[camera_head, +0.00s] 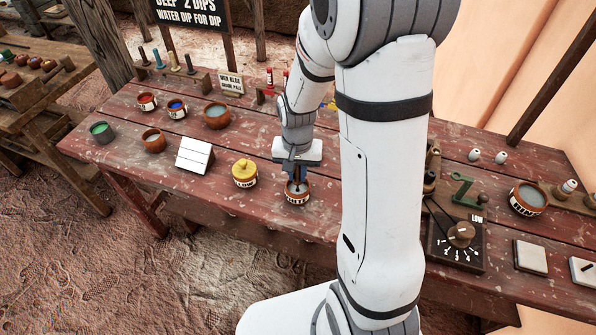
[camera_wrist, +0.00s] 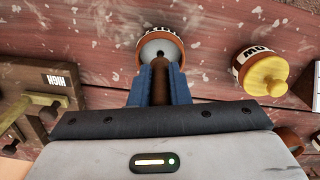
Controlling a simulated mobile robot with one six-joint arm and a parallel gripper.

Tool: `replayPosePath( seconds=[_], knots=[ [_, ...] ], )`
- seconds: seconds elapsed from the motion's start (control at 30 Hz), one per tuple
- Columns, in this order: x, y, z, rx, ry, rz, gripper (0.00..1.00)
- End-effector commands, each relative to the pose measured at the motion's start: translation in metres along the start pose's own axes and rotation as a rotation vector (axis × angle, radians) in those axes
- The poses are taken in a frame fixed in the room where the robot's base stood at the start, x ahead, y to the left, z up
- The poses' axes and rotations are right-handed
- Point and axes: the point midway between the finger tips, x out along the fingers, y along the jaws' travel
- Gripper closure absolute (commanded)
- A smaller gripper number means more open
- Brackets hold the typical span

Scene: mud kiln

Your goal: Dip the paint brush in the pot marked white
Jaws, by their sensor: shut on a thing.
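My gripper (camera_head: 298,173) points down at the front middle of the red table, right over a small terracotta pot (camera_head: 297,196) with a white label that I cannot fully read. In the wrist view, the blue fingers of my gripper (camera_wrist: 160,78) are shut on the brown handle of the paint brush (camera_wrist: 160,92). The pot shows beyond the fingertips in the wrist view (camera_wrist: 172,44), with pale grey-white contents. The brush's lower end lies at or within the pot's mouth. Its bristles are hidden, so I cannot tell how deep they are.
A yellow-lidded pot (camera_head: 244,172) stands just left, with a white tilted board (camera_head: 195,156) beyond it. Several open bowls and pots stand at the table's left. A dial box (camera_head: 457,243) and a grey-filled pot (camera_head: 528,198) are at the right.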

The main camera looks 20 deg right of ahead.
Motion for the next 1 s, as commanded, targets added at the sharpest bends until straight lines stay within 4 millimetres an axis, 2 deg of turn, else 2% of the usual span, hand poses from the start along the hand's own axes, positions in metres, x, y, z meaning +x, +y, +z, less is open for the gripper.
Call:
replayPosePath(
  seconds=[0.27, 1.0],
  knots=[
    [-0.005, 0.0, 0.0, 0.0, 0.001, 0.0, 1.0],
    [-0.058, 0.0, 0.0, 0.0, 0.0, 0.0, 1.0]
  ],
)
